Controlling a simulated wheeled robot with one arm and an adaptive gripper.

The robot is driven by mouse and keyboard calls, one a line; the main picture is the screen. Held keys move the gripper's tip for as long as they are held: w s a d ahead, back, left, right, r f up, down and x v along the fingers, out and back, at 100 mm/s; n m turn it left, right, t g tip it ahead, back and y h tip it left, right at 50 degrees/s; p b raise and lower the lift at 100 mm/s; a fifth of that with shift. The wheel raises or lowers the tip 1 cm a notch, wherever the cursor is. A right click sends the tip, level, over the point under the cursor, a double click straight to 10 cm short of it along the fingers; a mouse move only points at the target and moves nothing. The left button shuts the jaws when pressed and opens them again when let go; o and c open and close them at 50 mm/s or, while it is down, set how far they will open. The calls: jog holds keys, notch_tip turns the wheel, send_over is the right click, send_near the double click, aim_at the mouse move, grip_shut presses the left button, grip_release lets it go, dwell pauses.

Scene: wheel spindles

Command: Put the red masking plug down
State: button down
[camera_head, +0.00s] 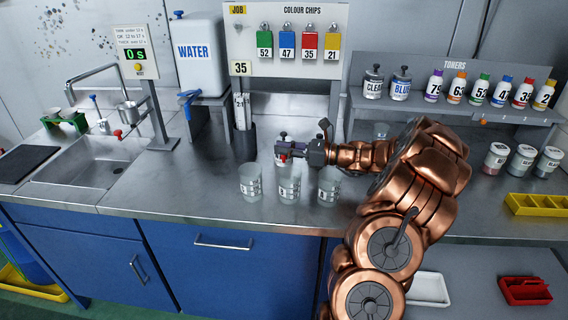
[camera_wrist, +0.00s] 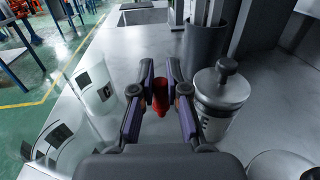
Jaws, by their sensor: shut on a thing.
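My gripper (camera_head: 284,152) is shut on the red masking plug (camera_wrist: 161,97). In the wrist view the plug sits upright between the fingertips (camera_wrist: 160,84), with grey counter below it. In the head view only a small red patch of the plug (camera_head: 282,157) shows at the fingers, just behind and above the middle clear cup. The gap between plug and counter cannot be told.
Clear marked cups stand in front of my gripper: left (camera_head: 250,184), middle (camera_head: 288,190) and right (camera_head: 328,186). A dark holder (camera_head: 244,143) stands behind. Counter towards the sink (camera_head: 90,165) is clear.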

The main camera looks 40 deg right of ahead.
aim_at(284, 161)
jog(key=shift+f, duration=2.3)
jog(key=shift+f, duration=0.15)
jog(key=c, duration=1.2)
grip_release()
